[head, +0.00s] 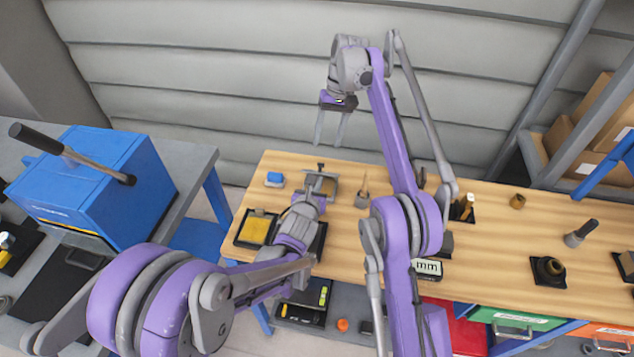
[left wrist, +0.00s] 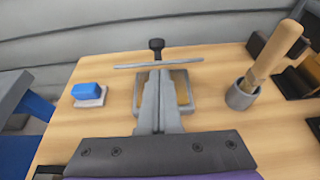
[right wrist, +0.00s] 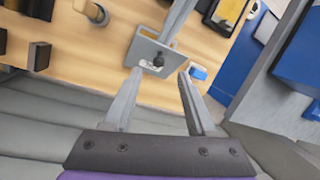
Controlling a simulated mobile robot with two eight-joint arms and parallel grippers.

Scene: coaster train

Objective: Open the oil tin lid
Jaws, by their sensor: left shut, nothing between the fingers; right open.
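The oil tin is a small grey square tin (left wrist: 191,104) with an amber inside, on the wooden table. Its thin grey lid (left wrist: 130,66) stands raised, nearly edge-on in the left wrist view, with its black knob (left wrist: 157,45) facing away. The right wrist view shows the lid's outer face (right wrist: 143,47). My left gripper (head: 318,183) is shut and empty, its fingertips over the tin and close to the lid's inner side; contact is unclear. They partly hide the tin. My right gripper (head: 328,142) is open and empty, pointing down, above and behind the tin.
A blue block (left wrist: 86,90) on a pale pad lies left of the tin. A wooden-handled tool (left wrist: 273,54) stands in a grey cup (left wrist: 242,95) to the right. A yellow pad in a black tray (head: 256,229) lies at front left. A blue box (head: 95,190) stands on the left bench.

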